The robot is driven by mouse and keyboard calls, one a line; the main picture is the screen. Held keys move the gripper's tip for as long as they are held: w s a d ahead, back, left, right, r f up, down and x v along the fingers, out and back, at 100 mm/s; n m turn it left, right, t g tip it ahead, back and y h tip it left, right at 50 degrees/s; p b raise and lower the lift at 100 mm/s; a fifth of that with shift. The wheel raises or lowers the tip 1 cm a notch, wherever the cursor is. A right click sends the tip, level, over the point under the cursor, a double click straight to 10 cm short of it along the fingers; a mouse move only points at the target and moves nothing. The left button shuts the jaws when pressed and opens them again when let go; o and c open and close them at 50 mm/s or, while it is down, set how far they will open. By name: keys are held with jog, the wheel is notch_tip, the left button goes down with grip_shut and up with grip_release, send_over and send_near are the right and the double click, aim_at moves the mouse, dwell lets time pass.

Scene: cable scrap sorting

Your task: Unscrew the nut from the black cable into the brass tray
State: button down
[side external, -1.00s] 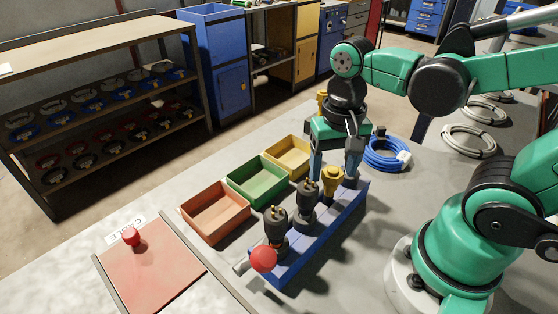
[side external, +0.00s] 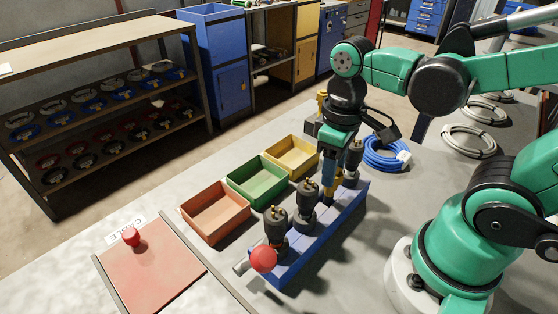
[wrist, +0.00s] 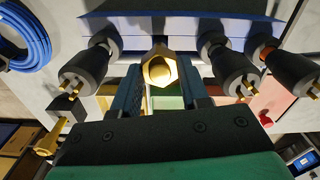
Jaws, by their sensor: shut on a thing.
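The brass hex nut (wrist: 158,72) sits between my two blue fingers in the wrist view. In the side view its brass part (side external: 332,187) shows low at the blue rack (side external: 300,262). My gripper (side external: 331,193) points down over the rack, shut on the nut. The black cable under the nut is hidden. The yellow, brass-coloured tray (side external: 283,166) stands behind the rack, left of my gripper in the side view. I see no nut in it.
Black plugs with brass pins (side external: 307,193) (wrist: 83,72) stand close on both sides of my gripper. A green tray (side external: 238,190) and an orange tray (side external: 195,228) line up beside the yellow one. A blue cable coil (side external: 385,155) lies behind the rack.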

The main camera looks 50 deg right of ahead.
jog(key=n, duration=0.3)
jog(key=shift+n, duration=0.4)
jog(key=n, duration=0.3)
jog(key=shift+n, duration=0.4)
jog(key=n, duration=0.7)
jog(key=shift+c, duration=1.8)
grip_release()
jog(key=shift+r, duration=1.5)
jog(key=shift+f, duration=0.1)
